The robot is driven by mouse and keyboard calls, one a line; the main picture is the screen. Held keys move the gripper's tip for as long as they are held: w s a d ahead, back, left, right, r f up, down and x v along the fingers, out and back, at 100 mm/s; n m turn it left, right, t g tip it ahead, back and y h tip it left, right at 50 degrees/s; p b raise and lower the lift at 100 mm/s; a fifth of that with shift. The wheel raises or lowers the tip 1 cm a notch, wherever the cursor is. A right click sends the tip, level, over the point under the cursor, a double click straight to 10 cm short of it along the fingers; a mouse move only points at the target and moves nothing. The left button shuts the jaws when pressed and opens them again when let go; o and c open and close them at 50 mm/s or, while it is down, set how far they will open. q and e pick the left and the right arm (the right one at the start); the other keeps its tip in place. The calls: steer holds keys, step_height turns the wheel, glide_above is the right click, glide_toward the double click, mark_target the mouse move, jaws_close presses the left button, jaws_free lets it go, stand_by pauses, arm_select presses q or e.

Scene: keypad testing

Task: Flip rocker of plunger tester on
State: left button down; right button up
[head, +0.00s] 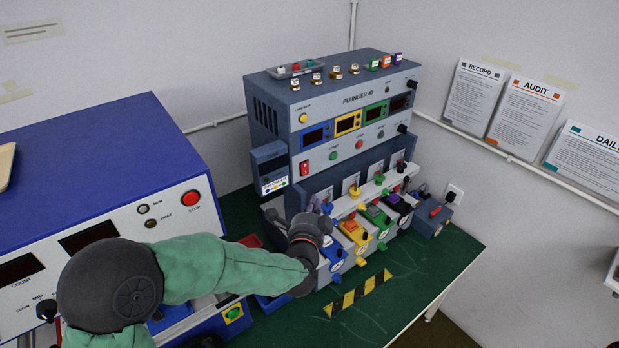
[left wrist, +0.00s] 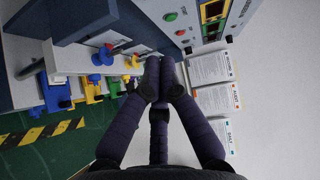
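The plunger tester (head: 345,99) is a blue-grey machine labelled "PLUNGER 40" on the green bench. Its red rocker (head: 305,168) sits at the lower left of the upper front panel, below the blue display. Whether it is on or off is too small to tell. My left gripper (head: 314,204) is in front of the tester's left side, below the rocker and apart from it. In the left wrist view its dark fingers (left wrist: 159,65) meet at the tips with nothing between them. I cannot make out the rocker in that view. My right gripper is not in view.
Blue, yellow, green and purple fixtures (head: 374,216) line the tester's foot, close to my left gripper. A blue machine with a red stop button (head: 192,200) stands at left. A small box (head: 433,214) stands at right.

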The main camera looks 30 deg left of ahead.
mark_target(305, 169)
arm_select(q)
steer(key=s+a+x, duration=0.1)
steer(key=a+x, duration=0.1)
steer(key=x, duration=1)
steer(key=shift+a, duration=0.3)
steer(key=shift+f, duration=0.1)
